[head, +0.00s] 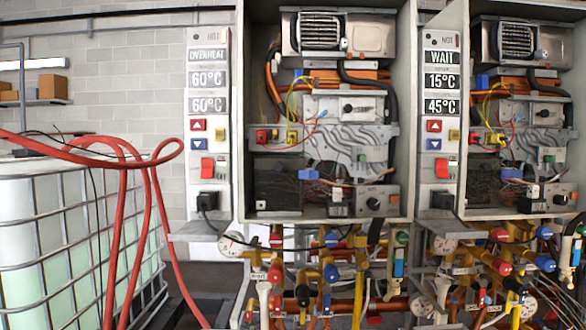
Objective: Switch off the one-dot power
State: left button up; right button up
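Two open tankless heaters hang side by side. The left heater's panel (209,70) reads OVERHEAT, 60°C and 60°C. The right heater's panel (442,68) reads WAIT, 15°C and 45°C. Each panel has a red up button, a blue down button and a red switch below them: the left red switch (207,167) and the right red switch (442,167). The switch positions are also unclear. Neither gripper is in view.
Black plugs sit under the switches, one on the left (208,200) and one on the right (441,200). Coloured pipes and valves (325,270) crowd below the heaters. A caged white tank (60,240) with red hoses (118,240) stands at left.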

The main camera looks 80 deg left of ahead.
aim_at(208, 168)
jog(key=u, duration=2.95)
